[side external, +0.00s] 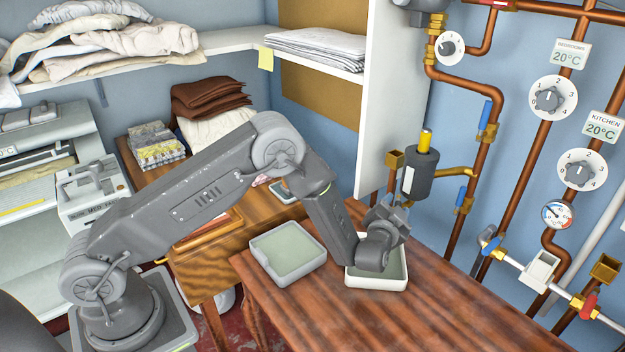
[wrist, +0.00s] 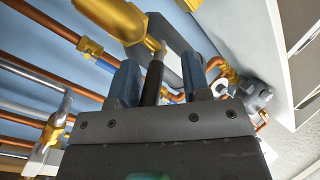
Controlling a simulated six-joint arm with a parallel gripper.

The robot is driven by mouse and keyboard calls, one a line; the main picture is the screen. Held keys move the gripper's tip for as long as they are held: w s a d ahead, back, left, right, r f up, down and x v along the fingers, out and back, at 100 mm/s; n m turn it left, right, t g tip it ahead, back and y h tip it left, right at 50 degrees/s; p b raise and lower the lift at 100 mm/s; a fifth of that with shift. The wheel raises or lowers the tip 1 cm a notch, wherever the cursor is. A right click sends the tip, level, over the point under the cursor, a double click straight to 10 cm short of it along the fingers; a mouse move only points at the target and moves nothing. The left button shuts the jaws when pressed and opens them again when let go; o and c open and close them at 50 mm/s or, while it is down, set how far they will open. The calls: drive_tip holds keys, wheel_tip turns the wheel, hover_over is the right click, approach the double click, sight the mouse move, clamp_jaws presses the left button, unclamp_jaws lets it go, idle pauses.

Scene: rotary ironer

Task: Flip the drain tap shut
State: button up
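My gripper (side external: 393,207) is just below the dark grey canister (side external: 418,175) with the yellow top in the side view. In the wrist view my gripper (wrist: 160,82) has its two blue-grey fingers apart. A dark, narrow lever-like piece (wrist: 153,82) with a pale upper end shows between them, below a brass fitting (wrist: 130,22). It may be the drain tap's handle; I cannot tell for sure. Whether a finger touches it is unclear. The canister's underside (wrist: 182,48) lies behind the fingers. My wrist hides this spot in the side view.
A white tray (side external: 376,285) stands on the wooden table (side external: 440,320) below my wrist, with a second tray (side external: 318,258) to its left. Copper pipes with blue-handled valves (side external: 485,115) and a red-handled valve (side external: 590,306) run along the right wall. A white panel (side external: 392,90) stands behind.

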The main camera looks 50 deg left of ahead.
drive_tip(key=m+h, duration=0.1)
drive_tip(key=h, duration=0.1)
drive_tip(key=a+m+t+h, duration=0.1)
drive_tip(key=m+h, duration=0.1)
drive_tip(key=h, duration=0.1)
drive_tip(key=a+m+h, duration=0.1)
drive_tip(key=m+h, duration=0.1)
drive_tip(key=shift+s+a+t+h, duration=0.1)
drive_tip(key=shift+s+t+h, duration=0.1)
drive_tip(key=shift+t+h, duration=0.2)
drive_tip(key=s, duration=1.4)
wheel_tip(320, 180, up, 8)
drive_tip(key=n+g, duration=0.2)
drive_tip(key=g, duration=0.2)
drive_tip(key=s+r+n+g, duration=0.2)
drive_tip(key=s+r+g, duration=0.2)
drive_tip(key=s+r, duration=0.4)
drive_tip(key=shift+s+a, duration=0.15)
drive_tip(key=shift+s, duration=0.1)
drive_tip(key=shift+r, duration=0.1)
